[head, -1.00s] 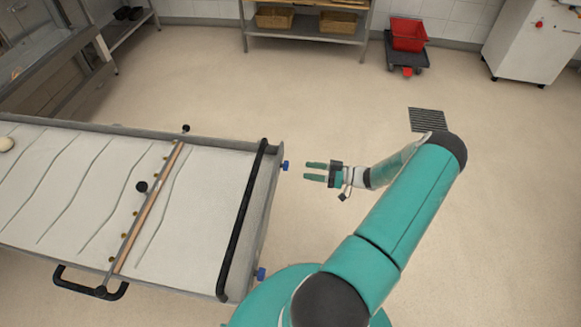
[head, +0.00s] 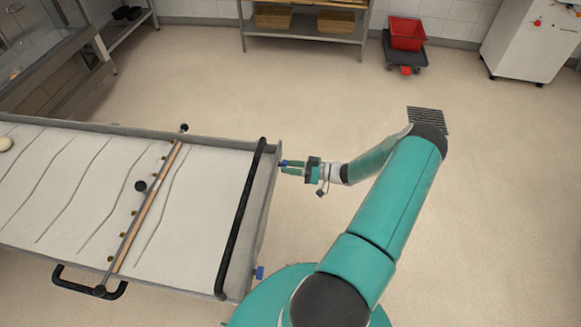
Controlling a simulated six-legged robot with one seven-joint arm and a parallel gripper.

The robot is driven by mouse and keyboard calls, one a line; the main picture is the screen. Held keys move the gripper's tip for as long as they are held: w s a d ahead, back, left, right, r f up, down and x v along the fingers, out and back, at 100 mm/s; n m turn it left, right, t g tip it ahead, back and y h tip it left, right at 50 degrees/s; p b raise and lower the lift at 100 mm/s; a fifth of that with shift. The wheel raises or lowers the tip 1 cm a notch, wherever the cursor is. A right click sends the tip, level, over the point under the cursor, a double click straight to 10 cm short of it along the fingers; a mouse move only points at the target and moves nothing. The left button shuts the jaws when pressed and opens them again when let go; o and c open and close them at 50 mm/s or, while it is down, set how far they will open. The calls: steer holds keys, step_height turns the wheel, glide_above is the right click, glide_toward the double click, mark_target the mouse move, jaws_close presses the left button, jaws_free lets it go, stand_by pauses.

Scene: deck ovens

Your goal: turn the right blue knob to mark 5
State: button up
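Two blue knobs stick out from the end face of the long table-like loader. The far one (head: 284,163), which looks like the right knob when facing that end, is partly covered by my fingers. The near one (head: 260,272) is clear of my arm. My gripper (head: 289,167) is at the far knob, its two green fingers pointing left with a gap between them. The fingertips overlap the knob in the picture; I cannot tell whether they touch it. The knob's pointer and marks are too small to read.
The loader's white top (head: 205,195) has a black bar (head: 240,220) along its knob end. A red crate (head: 407,34) on a dolly and a shelf rack (head: 305,37) stand at the back. The floor right of the loader is clear around a drain grate (head: 428,119).

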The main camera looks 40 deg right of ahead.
steer(key=shift+m, duration=0.4)
steer(key=n, duration=3.1)
steer(key=shift+w+d+r, duration=0.15)
steer(key=shift+r, duration=0.2)
stand_by(0.6)
stand_by(0.5)
